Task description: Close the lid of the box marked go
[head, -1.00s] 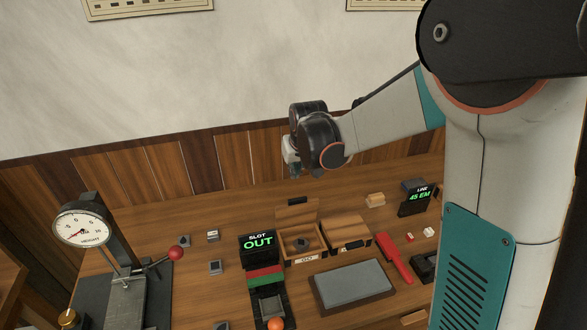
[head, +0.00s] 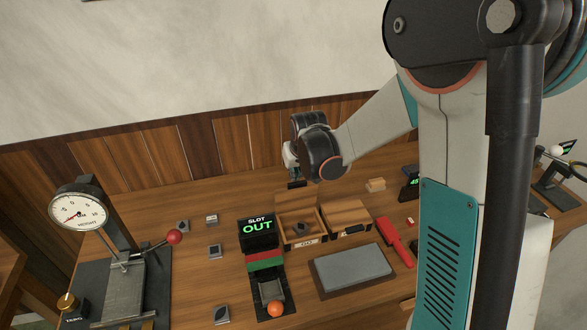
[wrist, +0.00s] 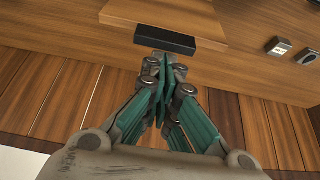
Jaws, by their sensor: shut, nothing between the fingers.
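The box marked GO (head: 290,244) stands on the bench in the head view, open, with a dark round thing inside. Its wooden lid (head: 299,203) stands up at the back of the box. A dark handle (head: 297,184) is on the lid's top edge. The lid (wrist: 165,12) and its dark handle (wrist: 165,40) also show in the wrist view. My gripper (wrist: 170,68) is shut and empty, its teal fingers pressed together right by the handle. I cannot tell whether they touch it. In the head view my gripper (head: 294,177) is small and partly hidden by my wrist.
A second wooden box (head: 348,213) with a closed lid stands right beside it. The wood-panelled wall (head: 235,140) is behind.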

